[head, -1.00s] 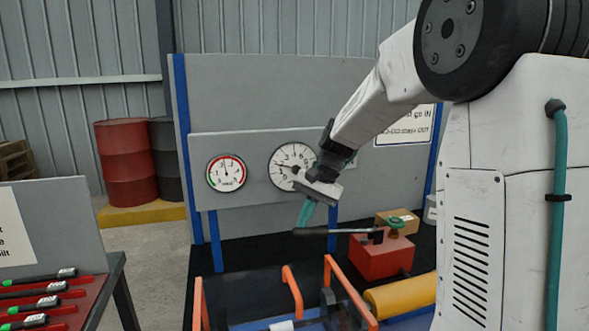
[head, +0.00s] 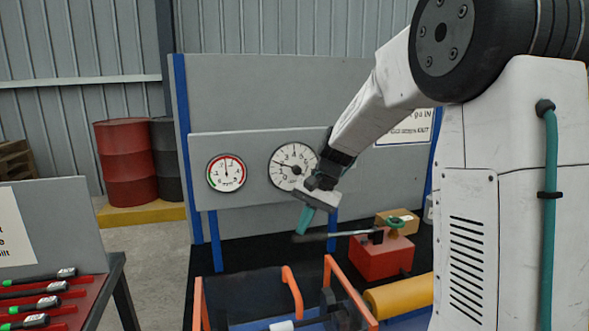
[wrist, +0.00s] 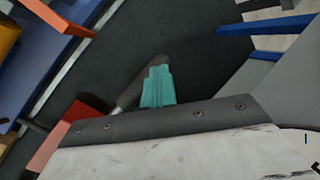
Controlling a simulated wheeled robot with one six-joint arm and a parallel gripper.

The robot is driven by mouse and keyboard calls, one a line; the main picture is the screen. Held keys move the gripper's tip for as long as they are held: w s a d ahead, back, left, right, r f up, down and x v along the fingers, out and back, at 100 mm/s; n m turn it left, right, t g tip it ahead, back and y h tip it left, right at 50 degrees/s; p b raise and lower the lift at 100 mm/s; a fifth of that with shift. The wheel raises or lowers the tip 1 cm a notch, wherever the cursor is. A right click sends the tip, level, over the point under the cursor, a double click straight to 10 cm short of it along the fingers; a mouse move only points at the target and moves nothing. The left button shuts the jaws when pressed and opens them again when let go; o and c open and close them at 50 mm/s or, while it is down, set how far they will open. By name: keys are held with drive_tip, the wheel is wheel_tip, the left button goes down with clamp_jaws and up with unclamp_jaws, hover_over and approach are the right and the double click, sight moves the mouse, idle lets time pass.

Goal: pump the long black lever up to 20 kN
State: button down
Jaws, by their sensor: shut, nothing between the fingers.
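The long black lever (head: 318,237) reaches left from the red pump block (head: 383,256), its free end slightly lower than its pump end. My gripper (head: 303,222) has teal fingers pointing down, shut and empty, at the lever's free end. In the wrist view, the fingers (wrist: 156,88) overlap the dark lever grip (wrist: 150,68); I cannot tell whether they touch it. The large white gauge (head: 285,172) has its needle pointing left and slightly up. Its numbers are too small to read surely. The small red-and-green gauge (head: 226,173) has its needle near upright.
A green knob (head: 395,224) tops the pump block, with a cardboard box (head: 410,218) behind it. A grey panel (head: 262,100) closes the back. Black tabletop is clear below the gauges.

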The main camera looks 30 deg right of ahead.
drive_tip(key=shift+r, duration=0.1)
drive_tip(key=a+v, duration=0.1)
drive_tip(key=v, duration=0.7)
drive_tip(key=shift+d+r, duration=0.2)
drive_tip(key=shift+r, duration=0.3)
